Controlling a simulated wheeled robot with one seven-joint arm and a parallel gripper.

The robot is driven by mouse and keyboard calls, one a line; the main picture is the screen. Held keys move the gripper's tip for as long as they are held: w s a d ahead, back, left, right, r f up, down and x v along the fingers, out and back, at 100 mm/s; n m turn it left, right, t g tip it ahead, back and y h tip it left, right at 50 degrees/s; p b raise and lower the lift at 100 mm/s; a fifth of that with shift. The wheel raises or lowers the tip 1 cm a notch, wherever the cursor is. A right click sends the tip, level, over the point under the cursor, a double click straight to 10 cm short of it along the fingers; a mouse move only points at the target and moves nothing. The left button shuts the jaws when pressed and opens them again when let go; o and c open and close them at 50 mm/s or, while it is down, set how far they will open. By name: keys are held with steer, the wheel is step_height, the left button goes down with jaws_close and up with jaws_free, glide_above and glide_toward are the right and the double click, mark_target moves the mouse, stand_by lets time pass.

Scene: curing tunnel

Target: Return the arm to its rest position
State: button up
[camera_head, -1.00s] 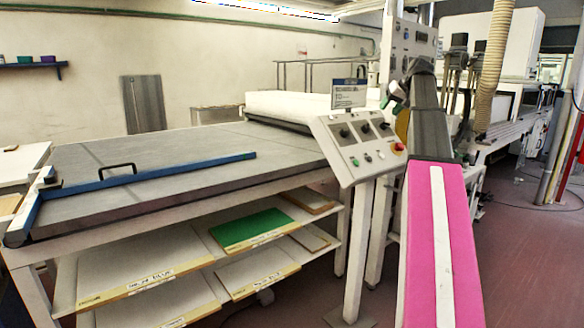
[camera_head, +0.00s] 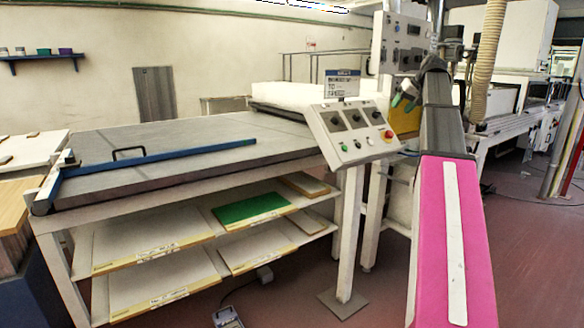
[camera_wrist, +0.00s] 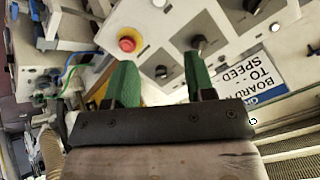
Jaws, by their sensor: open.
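My arm, with a pink and white link, rises on the right of the head view. My gripper (camera_wrist: 157,82) shows in the wrist view as two green fingers, apart and open, with nothing between them. In the head view my gripper (camera_head: 403,93) is partly hidden by my arm. A control panel (camera_head: 350,132) with black knobs and a red button stands close to the left of my arm. In the wrist view the panel (camera_wrist: 160,25) is seen behind the fingers, with its red button (camera_wrist: 128,40) to their upper left. I cannot tell the exact gap to the panel.
A grey table (camera_head: 180,155) with a blue bar (camera_head: 155,158) fills the left, with shelves of boards below, one green (camera_head: 250,208). A sign (camera_head: 343,85) stands behind the panel. A ribbed hose (camera_head: 484,55) hangs at right. Floor (camera_head: 530,240) is clear at right.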

steer(key=s+a+f+g+h, duration=0.15)
steer(key=a+f, duration=0.25)
steer(key=f, duration=0.7)
steer(key=s+a+f, duration=0.3)
steer(key=a+f, duration=0.1)
steer(key=f, duration=0.7)
steer(key=s+a+f+g, duration=0.1)
steer(key=s+a+f, duration=0.3)
steer(key=f, duration=0.8)
steer(key=s+a+f+g+h, duration=0.1)
steer(key=s+a+f, duration=0.4)
steer(key=s+f, duration=0.5)
steer(key=s+a+f+g+h, duration=0.2)
steer(key=s+a+f, duration=0.4)
steer(key=s+f, duration=0.5)
step_height(320, 180, down, 4)
